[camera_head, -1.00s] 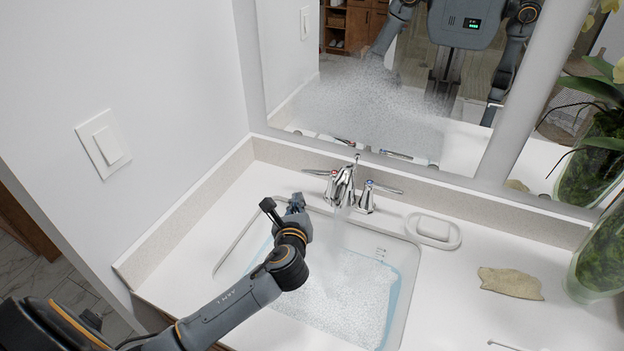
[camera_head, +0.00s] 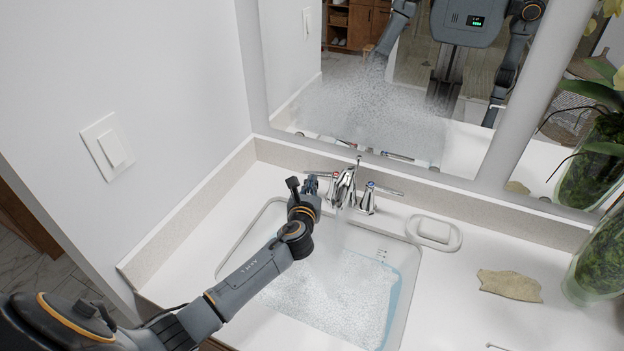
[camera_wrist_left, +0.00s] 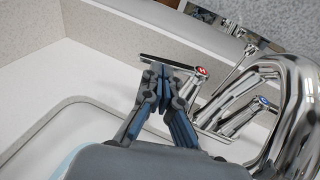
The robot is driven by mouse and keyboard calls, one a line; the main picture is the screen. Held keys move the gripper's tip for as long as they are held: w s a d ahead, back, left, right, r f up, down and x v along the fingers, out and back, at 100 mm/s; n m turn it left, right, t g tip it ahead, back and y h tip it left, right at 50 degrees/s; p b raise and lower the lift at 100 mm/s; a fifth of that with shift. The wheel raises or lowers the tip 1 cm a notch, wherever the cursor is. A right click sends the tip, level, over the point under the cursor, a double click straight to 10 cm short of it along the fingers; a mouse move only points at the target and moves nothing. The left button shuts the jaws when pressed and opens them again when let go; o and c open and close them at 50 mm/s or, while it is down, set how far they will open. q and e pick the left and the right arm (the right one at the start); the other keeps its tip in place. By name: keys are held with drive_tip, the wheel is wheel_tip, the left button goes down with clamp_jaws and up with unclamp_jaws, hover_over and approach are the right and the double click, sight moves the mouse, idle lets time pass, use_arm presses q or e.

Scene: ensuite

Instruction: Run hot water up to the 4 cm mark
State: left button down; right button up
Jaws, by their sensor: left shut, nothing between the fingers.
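The chrome faucet (camera_head: 344,187) stands behind the sink (camera_head: 405,297), and water runs from its spout into the basin. Bluish water (camera_head: 335,295) with a speckled, bubbly surface lies in the basin. Small marks (camera_head: 380,253) show on the basin's back wall; their values are too small to read. The red-marked hot handle (camera_wrist_left: 200,72) is on the left and the blue-marked cold handle (camera_head: 369,192) on the right. My left gripper (camera_head: 311,184) is shut and empty, close beside the hot handle; I cannot tell whether it touches. My right gripper shows in no clear view.
A soap dish with soap (camera_head: 434,231) sits right of the faucet. A tan stone-like piece (camera_head: 510,284) and a glass vase of greenery (camera_head: 600,262) stand farther right. A partly fogged mirror (camera_head: 400,85) is behind. A wall with a switch (camera_head: 107,147) bounds the left.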

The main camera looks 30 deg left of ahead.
sight(311, 173)
use_arm(q)
drive_tip(key=shift+w+a+f, duration=0.1)
drive_tip(key=shift+w+a, duration=0.15)
drive_tip(key=shift+w, duration=0.45)
drive_tip(key=m+h, duration=0.1)
drive_tip(key=w+a+m+h+p, duration=0.1)
drive_tip(key=h, duration=0.1)
drive_tip(key=shift+a+t, duration=0.2)
drive_tip(key=shift+t, duration=0.1)
drive_tip(key=shift+w+a+m+h, duration=0.15)
drive_tip(key=shift+w+m+h, duration=0.15)
drive_tip(key=shift+w, duration=0.05)
